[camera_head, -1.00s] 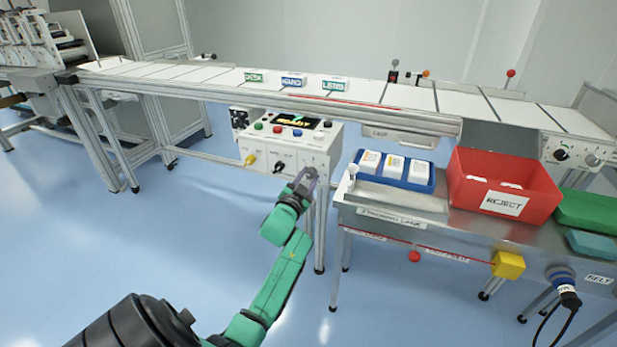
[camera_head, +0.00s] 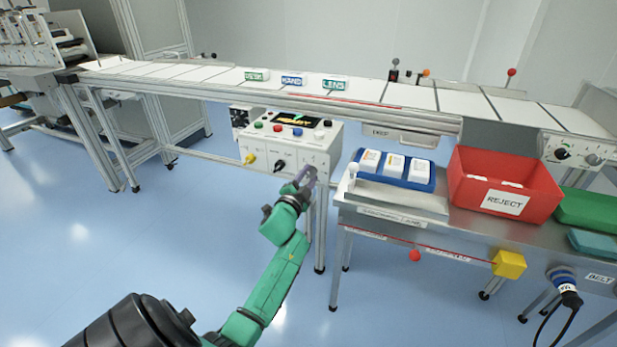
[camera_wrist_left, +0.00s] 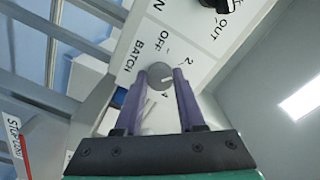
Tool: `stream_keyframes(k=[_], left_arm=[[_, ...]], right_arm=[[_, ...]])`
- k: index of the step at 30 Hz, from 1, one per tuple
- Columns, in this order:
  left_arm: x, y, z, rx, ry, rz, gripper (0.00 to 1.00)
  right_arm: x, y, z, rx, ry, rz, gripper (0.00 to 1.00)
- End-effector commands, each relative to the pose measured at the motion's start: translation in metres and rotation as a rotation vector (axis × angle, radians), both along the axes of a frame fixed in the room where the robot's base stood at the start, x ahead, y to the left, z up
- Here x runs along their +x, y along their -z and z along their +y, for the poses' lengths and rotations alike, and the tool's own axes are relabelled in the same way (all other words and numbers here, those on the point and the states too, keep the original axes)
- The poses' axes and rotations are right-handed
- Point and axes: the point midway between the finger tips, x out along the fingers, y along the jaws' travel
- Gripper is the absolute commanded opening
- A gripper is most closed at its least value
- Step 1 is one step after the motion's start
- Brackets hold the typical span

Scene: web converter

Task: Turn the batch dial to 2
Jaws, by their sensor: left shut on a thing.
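The batch dial (camera_wrist_left: 160,75) is a small grey round knob with a white mark on its face, beside the printed words BATCH and OFF in the left wrist view. A figure 2 is printed near it. Which figure the mark points to is hard to tell. My left gripper (camera_wrist_left: 161,84) has its two purple fingers shut on the dial, one on each side. In the head view my left gripper (camera_head: 306,178) is at the lower right of the white control box (camera_head: 300,145), and its fingers cover the dial. My right gripper is not in view.
A black knob (camera_head: 280,167) and a yellow knob (camera_head: 250,158) sit left of my gripper on the box front. A table with a blue tray (camera_head: 364,182) and red REJECT bin (camera_head: 506,172) stands close on the right. The floor in front is clear.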

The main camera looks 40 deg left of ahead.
Motion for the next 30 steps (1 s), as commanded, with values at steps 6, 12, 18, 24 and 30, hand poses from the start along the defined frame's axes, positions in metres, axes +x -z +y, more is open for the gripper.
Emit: stream_keyframes(k=[6,12,18,24,30], left_arm=[[0.0,0.001,0.0,-0.002,0.0,0.002,0.5],[0.0,0.001,0.0,-0.002,0.0,0.001,0.69],[-0.002,0.001,-0.001,-0.003,0.0,0.001,0.69],[-0.031,0.0,-0.011,-0.003,-0.001,0.003,0.69],[-0.088,0.001,-0.03,-0.004,-0.002,0.005,0.69]], right_arm=[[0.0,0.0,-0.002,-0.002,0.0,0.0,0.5],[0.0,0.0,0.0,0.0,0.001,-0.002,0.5],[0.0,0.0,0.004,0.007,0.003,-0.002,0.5],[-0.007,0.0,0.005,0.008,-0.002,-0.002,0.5],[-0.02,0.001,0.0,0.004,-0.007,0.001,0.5]])
